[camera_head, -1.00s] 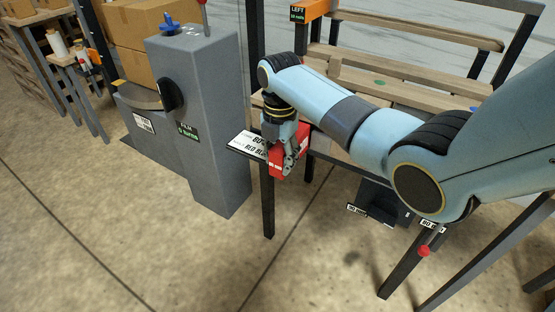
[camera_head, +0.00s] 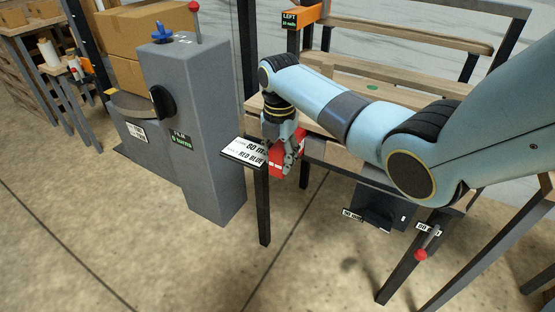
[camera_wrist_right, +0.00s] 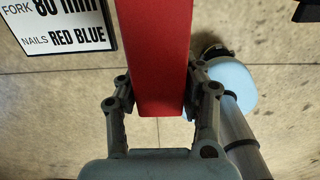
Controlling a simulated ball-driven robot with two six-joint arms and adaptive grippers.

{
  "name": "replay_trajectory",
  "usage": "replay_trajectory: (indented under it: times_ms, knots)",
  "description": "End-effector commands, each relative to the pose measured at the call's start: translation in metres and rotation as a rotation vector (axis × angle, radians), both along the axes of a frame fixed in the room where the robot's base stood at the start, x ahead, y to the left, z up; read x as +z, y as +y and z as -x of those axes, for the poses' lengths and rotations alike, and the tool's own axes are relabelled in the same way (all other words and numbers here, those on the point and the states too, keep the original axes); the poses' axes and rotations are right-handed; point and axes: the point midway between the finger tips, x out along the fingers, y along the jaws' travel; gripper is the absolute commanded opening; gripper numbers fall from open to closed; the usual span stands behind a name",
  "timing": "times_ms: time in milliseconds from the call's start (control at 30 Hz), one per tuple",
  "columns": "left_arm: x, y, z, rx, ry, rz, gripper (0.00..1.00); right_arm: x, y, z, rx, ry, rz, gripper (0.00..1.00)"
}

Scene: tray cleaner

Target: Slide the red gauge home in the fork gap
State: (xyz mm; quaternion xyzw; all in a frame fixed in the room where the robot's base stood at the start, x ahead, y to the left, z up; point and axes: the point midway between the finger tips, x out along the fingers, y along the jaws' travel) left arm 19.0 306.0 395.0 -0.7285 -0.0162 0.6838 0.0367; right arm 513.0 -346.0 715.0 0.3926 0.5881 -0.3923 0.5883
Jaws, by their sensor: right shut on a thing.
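The red gauge (camera_head: 279,158) is a red block, partly hidden behind my right gripper (camera_head: 291,163) in the head view. My right gripper is shut on it. In the wrist view the red gauge (camera_wrist_right: 161,55) lies between the two fingers of the right gripper (camera_wrist_right: 160,98) and extends up out of the picture. It is held above the floor, just right of the sign (camera_head: 245,152) reading fork 80 mm, nails red blue. I cannot make out the fork gap or whether the gauge touches it. My left gripper is not in view.
A grey post (camera_head: 200,130) with a black knob and a red-tipped lever stands left of the sign. A slatted wooden bench (camera_head: 400,93) is behind my right arm. A dark block (camera_head: 377,207) with labels hangs low at right, near a red-knobbed lever (camera_head: 421,254). Floor in front is clear.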

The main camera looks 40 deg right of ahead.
Motion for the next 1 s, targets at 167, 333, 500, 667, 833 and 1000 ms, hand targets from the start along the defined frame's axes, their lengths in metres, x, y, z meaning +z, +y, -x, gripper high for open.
replay_trajectory:
  times_ms: [167, 333, 500, 667, 833, 1000]
  knots:
    - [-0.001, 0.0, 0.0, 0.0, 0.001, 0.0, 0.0, 0.001, -0.005, -0.002, -0.001, -0.001, 0.001, 0.0]
    - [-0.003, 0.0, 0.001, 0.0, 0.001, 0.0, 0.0, 0.0, -0.009, -0.004, -0.001, 0.0, 0.0, 0.0]
    - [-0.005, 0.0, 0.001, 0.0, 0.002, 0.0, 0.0, 0.0, -0.013, -0.006, -0.001, -0.001, 0.0, 0.0]
    - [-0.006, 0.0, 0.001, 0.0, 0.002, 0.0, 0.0, 0.0, -0.018, -0.008, 0.0, -0.001, 0.001, 0.0]
    - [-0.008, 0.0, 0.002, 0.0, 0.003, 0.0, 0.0, 0.0, -0.022, -0.009, 0.0, 0.0, 0.001, 0.0]
    - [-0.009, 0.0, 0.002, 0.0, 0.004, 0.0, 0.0, 0.0, -0.026, -0.011, -0.001, 0.0, 0.001, 0.0]
